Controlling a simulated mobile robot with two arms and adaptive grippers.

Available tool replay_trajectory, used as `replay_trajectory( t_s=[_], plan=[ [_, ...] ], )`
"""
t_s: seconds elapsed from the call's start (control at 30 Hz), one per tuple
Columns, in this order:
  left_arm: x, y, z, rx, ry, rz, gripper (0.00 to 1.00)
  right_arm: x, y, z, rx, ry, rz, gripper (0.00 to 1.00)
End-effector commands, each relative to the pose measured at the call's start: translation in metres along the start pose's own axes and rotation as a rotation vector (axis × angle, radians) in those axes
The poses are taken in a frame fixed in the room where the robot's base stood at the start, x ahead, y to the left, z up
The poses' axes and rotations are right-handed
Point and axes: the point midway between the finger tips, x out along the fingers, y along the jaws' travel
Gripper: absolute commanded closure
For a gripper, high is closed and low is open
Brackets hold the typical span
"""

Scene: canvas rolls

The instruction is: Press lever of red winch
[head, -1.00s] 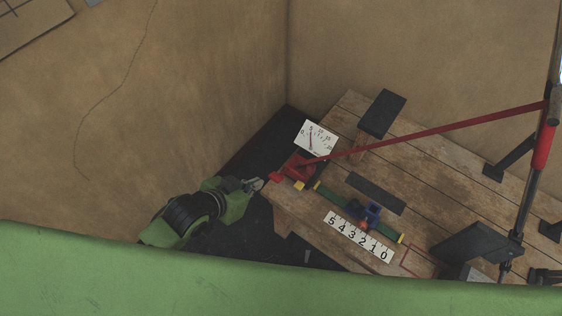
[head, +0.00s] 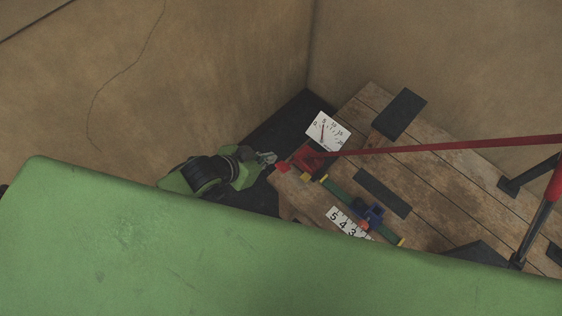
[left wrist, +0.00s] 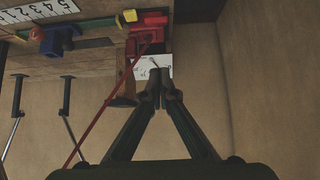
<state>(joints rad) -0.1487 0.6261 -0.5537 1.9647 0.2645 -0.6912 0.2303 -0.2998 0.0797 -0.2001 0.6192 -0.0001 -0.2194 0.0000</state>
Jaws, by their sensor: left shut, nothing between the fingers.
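The red winch (head: 306,158) sits at the near-left corner of the wooden table, with a red strap running from it to the right. Its small red lever end (head: 283,168) sticks out at the table's left edge. The winch (left wrist: 146,38) also shows at the top of the left wrist view. My left gripper (head: 268,158) is shut and empty, just left of the lever; whether it touches is unclear. In the left wrist view its closed fingertips (left wrist: 160,72) overlap the white dial card (left wrist: 152,66) below the winch. My right gripper is not in view.
A white dial card (head: 327,131) stands behind the winch. A blue slider (head: 374,215) sits on a green rail beside a number scale (head: 347,222). Black plates (head: 399,114) lie on the table. My green body covers the lower part of the head view.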

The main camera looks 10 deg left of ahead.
Motion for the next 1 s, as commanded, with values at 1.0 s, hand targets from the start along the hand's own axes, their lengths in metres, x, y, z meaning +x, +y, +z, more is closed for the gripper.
replay_trajectory(
  t_s=[1.0],
  plan=[
    [0.107,0.001,0.038,0.001,0.001,0.001,1.0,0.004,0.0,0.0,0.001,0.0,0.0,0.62]
  ],
)
